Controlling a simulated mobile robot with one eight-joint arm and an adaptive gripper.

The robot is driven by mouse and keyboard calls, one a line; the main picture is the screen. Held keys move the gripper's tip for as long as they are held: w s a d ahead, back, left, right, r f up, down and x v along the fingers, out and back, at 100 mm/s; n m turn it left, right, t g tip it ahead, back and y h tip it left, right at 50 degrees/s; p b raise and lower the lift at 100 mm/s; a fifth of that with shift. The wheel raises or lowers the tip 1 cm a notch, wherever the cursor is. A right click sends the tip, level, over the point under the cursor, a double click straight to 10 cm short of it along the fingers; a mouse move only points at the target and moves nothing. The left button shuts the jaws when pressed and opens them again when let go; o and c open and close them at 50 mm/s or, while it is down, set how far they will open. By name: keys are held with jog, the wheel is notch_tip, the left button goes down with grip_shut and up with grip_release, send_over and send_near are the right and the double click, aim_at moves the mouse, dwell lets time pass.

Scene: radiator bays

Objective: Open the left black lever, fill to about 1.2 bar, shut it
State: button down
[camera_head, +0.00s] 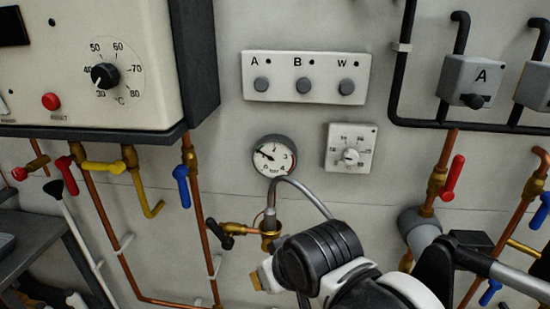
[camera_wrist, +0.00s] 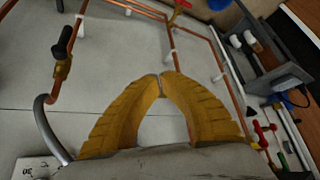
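The black lever (camera_head: 220,234) sits on a brass valve in a short copper branch at lower centre in the head view, left of a grey hose (camera_head: 305,190). It also shows at upper left in the wrist view (camera_wrist: 63,42). Whether it lies along or across its pipe is hard to tell. The round pressure gauge (camera_head: 273,156) hangs above it; its needle points to the upper left, and the exact reading is too small to tell. My gripper (camera_head: 259,279), with yellow fingers (camera_wrist: 161,78), is empty below and right of the lever, its fingertips together.
A boiler box (camera_head: 85,60) with a dial is at upper left. Red (camera_head: 63,168), yellow (camera_head: 104,167) and blue (camera_head: 181,186) levers hang below it. A switch panel (camera_head: 305,78) and thermostat (camera_head: 350,148) are near the gauge. A red lever (camera_head: 453,178) is at right.

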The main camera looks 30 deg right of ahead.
jog(key=c, duration=1.7)
grip_release()
jog(key=o, duration=0.4)
jog(key=shift+w+r, duration=0.25)
jog(key=shift+r, duration=0.05)
jog(key=shift+o, duration=0.2)
jog(key=n+g+p, duration=0.2)
jog(key=n+p, duration=0.1)
jog(key=n, duration=0.2)
send_near(216, 227)
jog(key=shift+h, duration=0.4)
jog(key=b+x, duration=0.1)
jog(key=x, duration=0.2)
jog(key=b+x, duration=0.2)
jog(key=x, duration=0.2)
jog(key=b+x, duration=0.1)
jog(key=x, duration=0.3)
jog(key=shift+w+a+f, duration=0.15)
jog(key=shift+a, duration=0.2)
grip_shut()
